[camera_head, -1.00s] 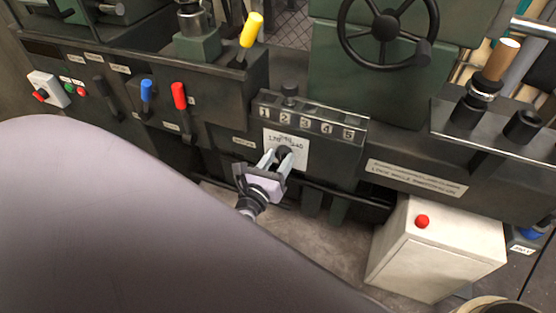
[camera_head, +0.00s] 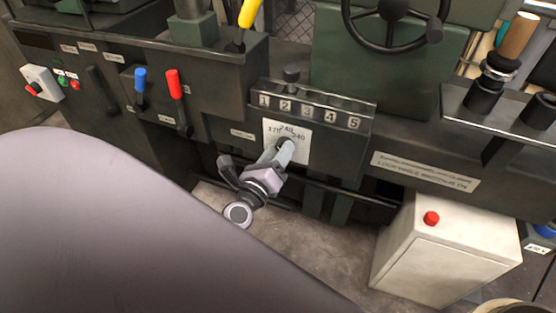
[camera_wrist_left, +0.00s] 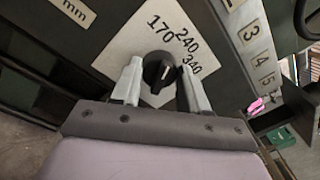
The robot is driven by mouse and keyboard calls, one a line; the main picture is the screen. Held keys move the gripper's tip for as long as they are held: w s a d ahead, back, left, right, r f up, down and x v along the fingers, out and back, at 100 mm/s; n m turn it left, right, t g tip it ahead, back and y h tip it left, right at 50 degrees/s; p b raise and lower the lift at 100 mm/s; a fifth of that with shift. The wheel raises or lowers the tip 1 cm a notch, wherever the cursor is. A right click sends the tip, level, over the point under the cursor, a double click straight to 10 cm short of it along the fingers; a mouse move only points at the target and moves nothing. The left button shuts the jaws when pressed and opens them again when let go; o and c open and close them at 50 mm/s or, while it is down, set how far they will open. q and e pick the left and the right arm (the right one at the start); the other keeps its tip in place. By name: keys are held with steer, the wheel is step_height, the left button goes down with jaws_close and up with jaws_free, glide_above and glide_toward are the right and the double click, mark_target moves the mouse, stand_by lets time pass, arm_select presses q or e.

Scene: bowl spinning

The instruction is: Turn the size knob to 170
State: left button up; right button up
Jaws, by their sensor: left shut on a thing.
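The size knob (camera_wrist_left: 158,70) is a small black dial on a white plate (camera_wrist_left: 120,58) marked 170, 240 and 340. A small white mark shows on the knob's face; I cannot tell exactly which number it points to. The plate also shows in the head view (camera_head: 272,127), on the front of the dark green machine. My left gripper (camera_head: 285,146) is shut on the knob. In the wrist view its grey fingers (camera_wrist_left: 160,85) stand on either side of the knob. In the head view the fingers mostly hide the knob. My right gripper is not in view.
A strip numbered 1 to 5 (camera_head: 307,113) lies just above the plate. Red (camera_head: 174,84) and blue (camera_head: 140,80) levers stand to the left, a handwheel (camera_head: 394,12) above. A pale box with a red button (camera_head: 431,218) stands below right.

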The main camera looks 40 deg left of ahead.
arm_select(q)
steer(key=shift+f+n+b, duration=0.1)
steer(key=shift+n+b, duration=1.2)
steer(key=shift+n, duration=0.7)
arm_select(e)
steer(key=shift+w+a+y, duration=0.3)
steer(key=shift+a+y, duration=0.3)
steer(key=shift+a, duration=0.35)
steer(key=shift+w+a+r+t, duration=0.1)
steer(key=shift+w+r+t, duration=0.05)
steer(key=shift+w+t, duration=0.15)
arm_select(q)
steer(key=o, duration=1.1)
steer(key=shift+c, duration=0.2)
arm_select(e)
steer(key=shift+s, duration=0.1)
arm_select(q)
steer(key=s+d+b, duration=0.1)
steer(key=s+b, duration=0.1)
steer(key=s, duration=0.5)
steer(key=shift+d+f, duration=0.15)
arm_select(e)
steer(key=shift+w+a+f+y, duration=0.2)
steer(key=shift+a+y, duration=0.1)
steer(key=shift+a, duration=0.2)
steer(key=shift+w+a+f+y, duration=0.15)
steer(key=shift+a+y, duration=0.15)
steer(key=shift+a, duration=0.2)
